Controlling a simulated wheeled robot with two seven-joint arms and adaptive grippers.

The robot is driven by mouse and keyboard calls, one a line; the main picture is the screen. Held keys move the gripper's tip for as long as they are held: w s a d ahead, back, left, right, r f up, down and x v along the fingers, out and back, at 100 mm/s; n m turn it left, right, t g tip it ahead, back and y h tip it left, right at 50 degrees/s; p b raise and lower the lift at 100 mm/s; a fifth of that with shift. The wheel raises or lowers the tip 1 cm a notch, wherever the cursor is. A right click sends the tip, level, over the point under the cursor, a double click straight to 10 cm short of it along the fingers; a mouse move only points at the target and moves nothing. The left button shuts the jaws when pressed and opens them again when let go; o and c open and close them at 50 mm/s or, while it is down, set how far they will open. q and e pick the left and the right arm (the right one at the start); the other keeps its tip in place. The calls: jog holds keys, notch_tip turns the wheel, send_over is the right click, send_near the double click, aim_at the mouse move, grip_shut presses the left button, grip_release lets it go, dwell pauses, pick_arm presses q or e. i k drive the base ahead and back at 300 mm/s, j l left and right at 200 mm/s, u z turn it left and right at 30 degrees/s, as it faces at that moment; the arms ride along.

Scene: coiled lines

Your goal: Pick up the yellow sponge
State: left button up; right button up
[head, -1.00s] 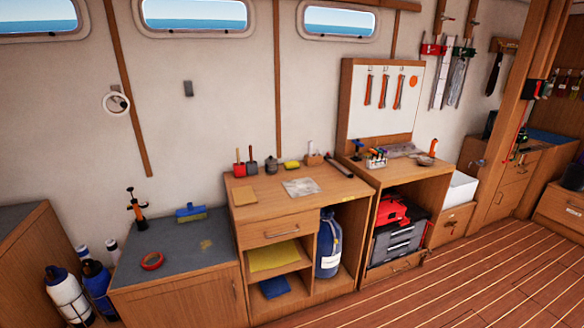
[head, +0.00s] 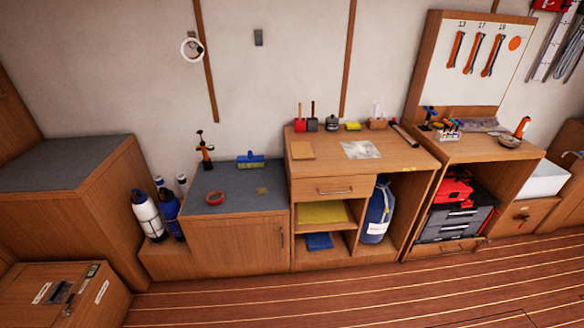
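A small yellow block that looks like the sponge (head: 353,126) lies at the back of the middle wooden counter (head: 330,171), near the wall. It sits between a dark round pot (head: 332,124) and a small wooden holder (head: 377,124). Its whole top shows and nothing covers it. Neither of my grippers is in the head view.
A lower grey-topped cabinet (head: 235,182) on the left holds a blue brush (head: 250,160) and an orange-red tape ring (head: 215,199). A folded yellow cloth (head: 322,212) lies on the shelf below. The floor (head: 360,292) before the cabinets is clear.

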aim_at(354, 127)
jog(key=l+u, duration=0.25)
jog(key=l, duration=0.65)
jog(key=l+u, duration=0.25)
jog(key=l, duration=0.65)
